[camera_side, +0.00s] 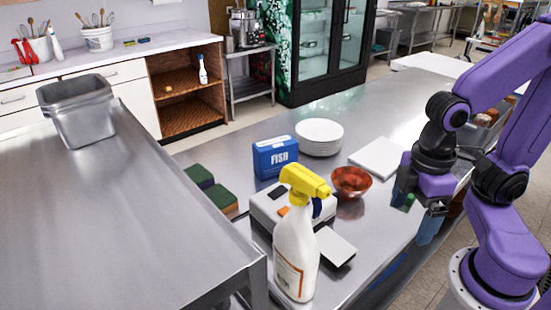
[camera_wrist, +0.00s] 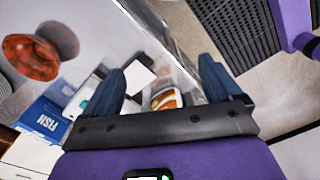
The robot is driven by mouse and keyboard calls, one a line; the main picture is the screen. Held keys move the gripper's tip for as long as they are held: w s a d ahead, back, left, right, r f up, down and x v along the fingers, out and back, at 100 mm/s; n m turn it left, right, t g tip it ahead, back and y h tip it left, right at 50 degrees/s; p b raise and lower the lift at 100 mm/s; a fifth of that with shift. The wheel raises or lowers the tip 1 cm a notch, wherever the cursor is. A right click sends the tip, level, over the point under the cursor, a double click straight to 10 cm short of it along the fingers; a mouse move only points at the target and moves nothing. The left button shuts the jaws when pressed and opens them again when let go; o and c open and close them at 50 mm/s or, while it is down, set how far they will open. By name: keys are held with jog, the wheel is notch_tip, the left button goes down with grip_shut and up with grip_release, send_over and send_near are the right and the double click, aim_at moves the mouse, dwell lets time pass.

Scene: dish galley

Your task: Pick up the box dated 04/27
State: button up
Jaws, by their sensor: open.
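A blue box labelled FISH (camera_side: 276,158) stands upright on the steel counter, left of the plate stack. It also shows in the wrist view (camera_wrist: 42,122), at the left, outside my fingers. I cannot read any date on it, and 04/27 is not legible anywhere. No other box with a readable label is in view. My gripper (camera_side: 418,210) is at the right of the side view, past the bowl and well apart from the box. In the wrist view its two blue fingers (camera_wrist: 163,85) are spread with nothing gripped between them.
A yellow-topped spray bottle (camera_side: 296,250) stands in front. Green-topped sponges (camera_side: 209,190) are at left.

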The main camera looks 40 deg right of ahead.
jog(key=w+a+r+m+g+y, duration=0.1)
jog(key=w+a+m+g, duration=0.3)
jog(key=w+m, duration=0.6)
jog(key=m+t+y, duration=0.3)
jog(key=m+y, duration=0.6)
jog(key=m, duration=0.7)
send_over(294, 139)
jog(key=s+a, duration=0.2)
jog(key=s, duration=0.3)
notch_tip(294, 139, down, 4)
jog(key=r, duration=0.1)
jog(key=w+d+f+m+t+y, duration=0.1)
jog(key=d+m, duration=0.1)
jog(key=d, duration=0.2)
jog(key=w+d+f+m+t, duration=0.1)
jog(key=d+m, duration=0.1)
jog(key=d, duration=0.3)
jog(key=w+d+f+m+t+y, duration=0.1)
jog(key=d+m+t, duration=0.1)
jog(key=d, duration=0.3)
jog(key=shift+w+f+y, duration=0.1)
jog(key=shift+w+y, duration=0.05)
jog(key=shift+y, duration=0.15)
jog(key=x, duration=1.1)
jog(key=shift+w+a+f, duration=0.1)
jog(key=shift+w+a, duration=0.05)
jog(key=shift+a, duration=0.15)
jog(key=shift+x, duration=2.7)
jog(key=c, duration=1.4)
